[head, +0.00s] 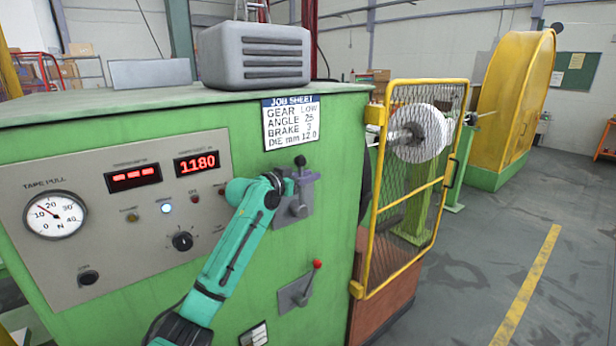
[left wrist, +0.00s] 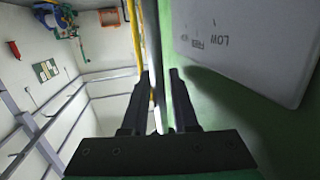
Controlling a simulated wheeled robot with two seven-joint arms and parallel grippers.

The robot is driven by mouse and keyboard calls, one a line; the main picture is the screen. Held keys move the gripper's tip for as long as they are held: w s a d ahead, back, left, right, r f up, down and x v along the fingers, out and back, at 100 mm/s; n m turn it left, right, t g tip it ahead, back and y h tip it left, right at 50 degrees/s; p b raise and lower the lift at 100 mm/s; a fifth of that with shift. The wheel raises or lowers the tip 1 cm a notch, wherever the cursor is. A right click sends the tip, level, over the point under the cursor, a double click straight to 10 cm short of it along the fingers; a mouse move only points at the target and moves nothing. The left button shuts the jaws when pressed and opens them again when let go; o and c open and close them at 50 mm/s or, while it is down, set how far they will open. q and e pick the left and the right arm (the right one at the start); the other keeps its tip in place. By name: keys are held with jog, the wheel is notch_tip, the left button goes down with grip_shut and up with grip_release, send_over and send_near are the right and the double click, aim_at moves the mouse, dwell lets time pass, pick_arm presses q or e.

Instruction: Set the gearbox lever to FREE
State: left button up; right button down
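The gearbox lever (head: 300,161) has a black knob and stands up on a grey plate (head: 306,200) on the green cabinet's front, below the job sheet. My left gripper (head: 287,186) is at this plate's left side, close to the lever and below its knob. I cannot tell whether it touches the lever. The plate (left wrist: 245,45) shows there at the upper right, with a "LOW" mark and smaller lettering. My right gripper is not in view.
A red-knobbed lever (head: 317,265) sits on a lower plate. A panel (head: 130,215) with dials and red displays lies left of my arm. A yellow mesh guard (head: 415,190) stands right of the cabinet. The floor (head: 480,270) at the right is open.

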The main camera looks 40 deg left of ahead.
pick_arm(q)
jog(key=s+a+r+b, duration=0.1)
jog(key=s+b, duration=0.6)
jog(key=s, duration=0.7)
jog(key=shift+s+a+r, duration=0.15)
jog(key=shift+a+r, duration=0.05)
jog(key=shift+r, duration=0.2)
jog(key=shift+f, duration=0.15)
